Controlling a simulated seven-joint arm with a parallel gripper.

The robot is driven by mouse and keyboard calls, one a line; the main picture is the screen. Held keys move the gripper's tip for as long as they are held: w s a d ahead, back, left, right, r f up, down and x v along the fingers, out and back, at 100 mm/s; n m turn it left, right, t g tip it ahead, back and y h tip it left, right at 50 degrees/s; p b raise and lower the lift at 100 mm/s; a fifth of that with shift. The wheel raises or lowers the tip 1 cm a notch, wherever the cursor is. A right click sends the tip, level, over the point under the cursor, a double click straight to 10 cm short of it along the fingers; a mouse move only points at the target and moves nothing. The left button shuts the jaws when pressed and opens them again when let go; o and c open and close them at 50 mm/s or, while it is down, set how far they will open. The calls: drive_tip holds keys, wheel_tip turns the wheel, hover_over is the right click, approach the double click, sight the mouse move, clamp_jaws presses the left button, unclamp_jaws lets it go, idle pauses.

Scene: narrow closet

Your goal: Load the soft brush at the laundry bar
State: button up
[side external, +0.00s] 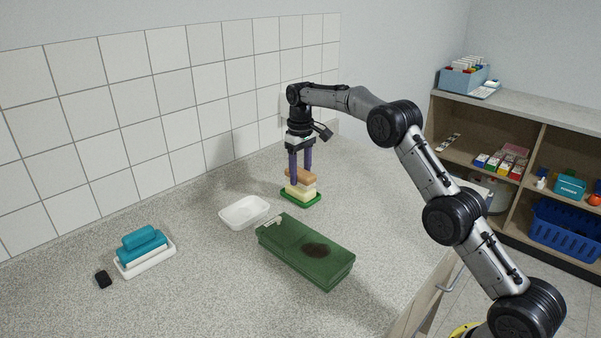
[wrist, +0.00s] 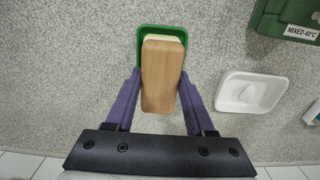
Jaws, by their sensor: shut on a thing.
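My gripper (side external: 300,176) points straight down, with its two purple fingers shut on the sides of a brush with a tan wooden back (side external: 303,173). In the wrist view the wooden back (wrist: 161,80) lies between the fingers (wrist: 160,76). Below the brush is a cream laundry bar (side external: 303,192) in a green dish (side external: 289,197). In the wrist view only the far end of the bar (wrist: 163,38) shows past the wood. The bristles are hard to tell from the bar, so I cannot tell whether they touch.
A white empty dish (side external: 244,212) stands to the left. A teal brush (side external: 141,243) rests on a white tray (side external: 150,266) at left, beside a small black object (side external: 103,279). A tiled wall (side external: 150,110) closes the back.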

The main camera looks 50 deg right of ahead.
sight(300, 171)
drive_tip(key=shift+f, duration=0.6)
idle(1.1)
drive_tip(key=shift+r, duration=3.55)
drive_tip(key=shift+r, duration=0.15)
